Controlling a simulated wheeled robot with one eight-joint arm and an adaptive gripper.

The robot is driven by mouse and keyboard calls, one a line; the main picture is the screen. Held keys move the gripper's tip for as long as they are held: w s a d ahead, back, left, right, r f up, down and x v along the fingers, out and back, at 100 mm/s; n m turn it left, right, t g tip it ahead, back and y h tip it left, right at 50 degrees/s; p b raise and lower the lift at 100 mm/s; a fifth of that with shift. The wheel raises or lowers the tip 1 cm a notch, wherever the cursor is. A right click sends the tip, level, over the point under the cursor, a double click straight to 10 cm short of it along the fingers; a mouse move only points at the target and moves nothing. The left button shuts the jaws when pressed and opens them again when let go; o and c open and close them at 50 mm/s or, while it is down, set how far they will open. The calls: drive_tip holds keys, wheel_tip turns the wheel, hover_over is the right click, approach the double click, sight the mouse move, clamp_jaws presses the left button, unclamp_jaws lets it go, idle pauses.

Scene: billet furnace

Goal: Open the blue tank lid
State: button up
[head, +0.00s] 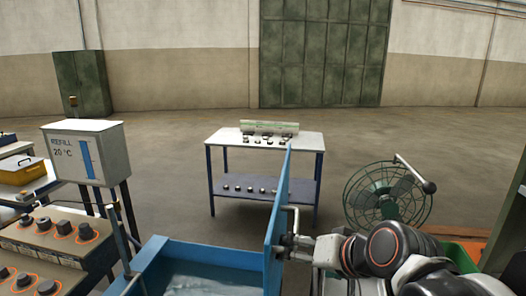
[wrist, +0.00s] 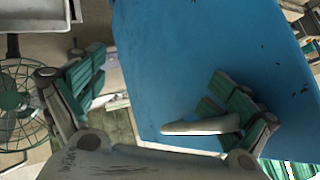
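The blue tank (head: 150,252) stands at the bottom of the head view with water visible inside. Its blue lid (head: 277,225) stands raised, almost upright, along the tank's right side. In the wrist view the lid's blue face (wrist: 215,50) fills much of the picture. A pale handle (head: 291,212) sticks out from the lid's right face; it also shows in the wrist view (wrist: 203,127), close to the right finger. My gripper (head: 297,242) is beside the lid's right face, near the handle. Its green-padded fingers (wrist: 155,85) are spread wide, with nothing visibly clamped.
A green fan (head: 385,195) stands right of the lid, behind my arm.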

drive_tip(key=shift+s+d+f, duration=0.1)
drive_tip(key=shift+d, duration=0.2)
